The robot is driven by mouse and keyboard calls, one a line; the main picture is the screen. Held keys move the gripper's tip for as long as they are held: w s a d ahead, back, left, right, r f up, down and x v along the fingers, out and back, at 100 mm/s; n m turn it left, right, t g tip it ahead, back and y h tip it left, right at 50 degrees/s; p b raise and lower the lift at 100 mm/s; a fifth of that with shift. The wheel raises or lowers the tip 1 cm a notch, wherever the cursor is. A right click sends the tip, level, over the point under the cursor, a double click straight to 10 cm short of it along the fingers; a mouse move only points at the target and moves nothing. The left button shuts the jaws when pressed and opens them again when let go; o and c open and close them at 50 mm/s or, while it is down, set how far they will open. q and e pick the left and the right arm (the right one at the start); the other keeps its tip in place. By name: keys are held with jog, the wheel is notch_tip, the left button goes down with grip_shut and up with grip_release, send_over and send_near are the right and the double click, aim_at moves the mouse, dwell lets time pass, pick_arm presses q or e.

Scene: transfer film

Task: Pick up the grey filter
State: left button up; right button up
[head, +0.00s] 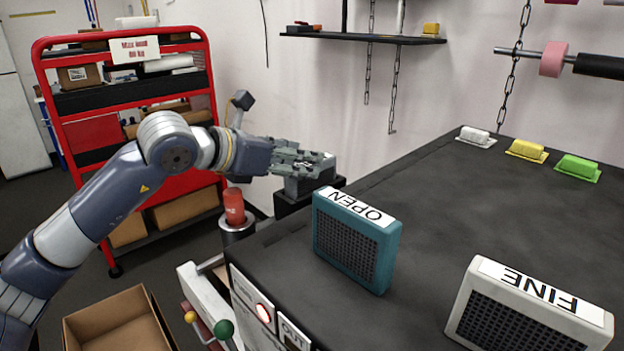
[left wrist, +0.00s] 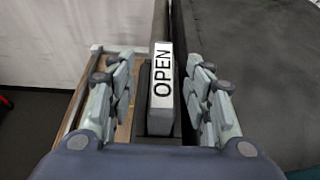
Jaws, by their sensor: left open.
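The grey filter (left wrist: 160,121) stands upright between the fingers of my left gripper (left wrist: 161,78) in the left wrist view, with a white OPEN label on top. My left gripper is open, with one finger on each side of the filter and visible gaps. In the head view, my left gripper (head: 322,160) is at the far left edge of the dark table, over the grey filter (head: 310,184). There the fingers hide most of the filter, and its label does not show. My right gripper is not in view.
A teal OPEN filter (head: 345,246) and a white FINE filter (head: 520,318) stand on the dark table (head: 450,210). White, yellow and green blocks lie at its back. A red can (head: 234,206) and red shelf cart (head: 90,125) are left. The table's middle is clear.

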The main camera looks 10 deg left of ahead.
pick_arm(q)
jog(key=shift+w+d, duration=0.15)
jog(key=shift+w, duration=0.05)
jog(key=p+x, duration=0.3)
jog(key=shift+w+d, duration=0.2)
jog(key=shift+d, duration=0.1)
jog(key=shift+w+d+f+p, duration=0.25)
jog(key=shift+w+f+p, duration=0.05)
jog(key=shift+w+p, duration=0.1)
grip_shut()
